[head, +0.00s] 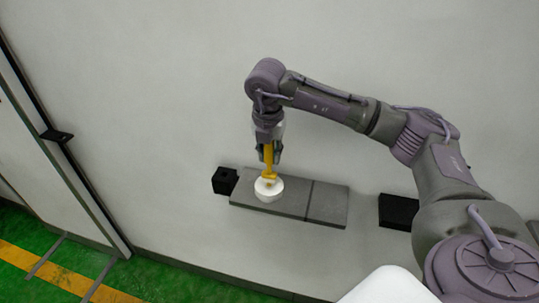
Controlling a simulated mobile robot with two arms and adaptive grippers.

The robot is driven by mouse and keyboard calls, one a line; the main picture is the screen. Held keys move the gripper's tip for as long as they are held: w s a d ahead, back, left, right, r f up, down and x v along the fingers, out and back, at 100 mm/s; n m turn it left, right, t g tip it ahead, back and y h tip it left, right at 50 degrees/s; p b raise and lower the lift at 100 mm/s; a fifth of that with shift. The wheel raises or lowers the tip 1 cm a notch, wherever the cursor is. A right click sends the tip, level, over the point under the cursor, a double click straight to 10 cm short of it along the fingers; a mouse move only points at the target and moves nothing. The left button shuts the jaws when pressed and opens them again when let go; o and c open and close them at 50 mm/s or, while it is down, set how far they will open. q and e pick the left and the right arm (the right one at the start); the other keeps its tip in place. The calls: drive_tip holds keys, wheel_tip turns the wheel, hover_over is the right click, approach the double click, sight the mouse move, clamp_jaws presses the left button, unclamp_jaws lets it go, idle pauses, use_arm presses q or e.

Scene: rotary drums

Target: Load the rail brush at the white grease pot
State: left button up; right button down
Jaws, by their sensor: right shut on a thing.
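The white grease pot (267,193) stands near the left end of a grey wall shelf. The rail brush (269,163) is yellow and upright, with its lower end at the top of the pot. Whether its tip is inside or just above the pot is too small to tell. My right gripper (269,154) points down and is shut on the upper part of the brush, above the pot. My left gripper is not in the picture.
The grey shelf (325,203) is bare to the right of the pot. A black block (224,181) sits at its left end, and another black block (397,211) is on the wall to the right. A green floor (45,248) with yellow stripes lies lower left.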

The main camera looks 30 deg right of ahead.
drive_tip(key=shift+r+p, duration=1.3)
drive_tip(key=shift+r, duration=1.35)
